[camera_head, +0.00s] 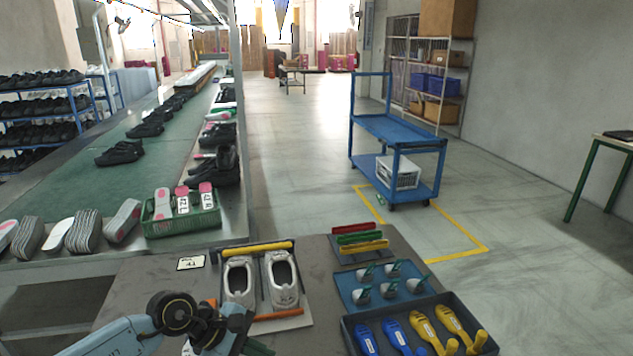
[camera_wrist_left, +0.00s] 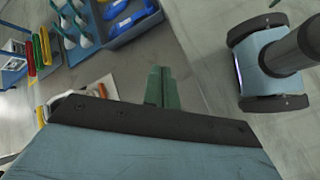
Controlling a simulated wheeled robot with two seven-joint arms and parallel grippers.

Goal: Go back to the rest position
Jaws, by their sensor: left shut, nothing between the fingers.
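My left gripper (camera_head: 260,348) is at the bottom of the head view, low at the table's front and in front of the shoe board. Its green fingers (camera_wrist_left: 160,88) are shut together and empty in the left wrist view. The left arm hides part of the table near the board. My right gripper is in neither view.
A dark tray (camera_head: 349,335) with blue and yellow tools is at the table's right, before a blue mat (camera_head: 345,285) with several small pieces. Red, green and yellow bars (camera_head: 358,238) stand behind. A green basket (camera_head: 181,224) is on the conveyor. A blue cart (camera_head: 397,130) stands beyond.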

